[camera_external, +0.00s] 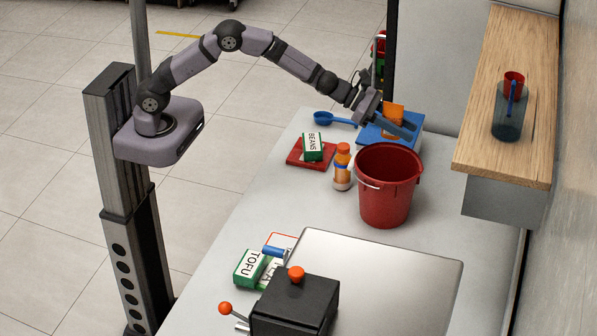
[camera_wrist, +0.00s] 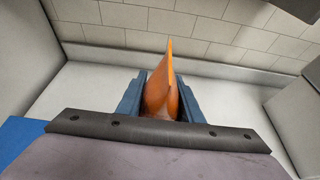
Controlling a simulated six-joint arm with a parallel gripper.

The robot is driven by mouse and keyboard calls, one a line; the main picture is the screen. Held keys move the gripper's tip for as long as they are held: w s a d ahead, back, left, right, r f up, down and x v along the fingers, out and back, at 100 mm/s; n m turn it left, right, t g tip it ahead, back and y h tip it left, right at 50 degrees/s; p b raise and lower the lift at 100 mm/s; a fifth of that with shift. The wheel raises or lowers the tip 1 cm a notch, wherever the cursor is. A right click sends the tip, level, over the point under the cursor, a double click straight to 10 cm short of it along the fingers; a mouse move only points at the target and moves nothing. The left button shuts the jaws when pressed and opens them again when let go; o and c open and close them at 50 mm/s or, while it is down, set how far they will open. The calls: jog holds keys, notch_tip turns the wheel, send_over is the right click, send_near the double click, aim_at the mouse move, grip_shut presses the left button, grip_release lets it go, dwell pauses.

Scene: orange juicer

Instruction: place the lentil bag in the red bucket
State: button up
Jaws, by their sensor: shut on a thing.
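The lentil bag, an orange pouch (camera_external: 393,112), is between the blue fingers of my gripper (camera_external: 409,130) in the external view. In the wrist view the orange bag (camera_wrist: 163,90) stands up between both fingers (camera_wrist: 160,98), with its pointed end away from the palm. My gripper is shut on it. The red bucket (camera_external: 388,190) stands on the table just below and in front of my gripper in the external view, its open top facing up. The bucket is not seen in the wrist view.
A blue tray or board (camera_external: 376,136) lies under my gripper. A blue scoop (camera_external: 335,119), a beans box (camera_external: 313,147) on a red plate (camera_external: 296,160) and an orange-capped bottle (camera_external: 342,168) are left of the bucket. A wooden shelf (camera_external: 490,90) overhangs at right.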

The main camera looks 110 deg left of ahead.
jog(key=shift+f, duration=0.15)
notch_tip(320, 180, down, 11)
jog(key=b, duration=0.6)
jog(key=shift+b, duration=0.35)
dwell(0.4)
jog(key=o, duration=1.2)
jog(key=shift+r, duration=0.2)
jog(key=shift+r+p, duration=1.85)
jog(key=shift+r, duration=1.55)
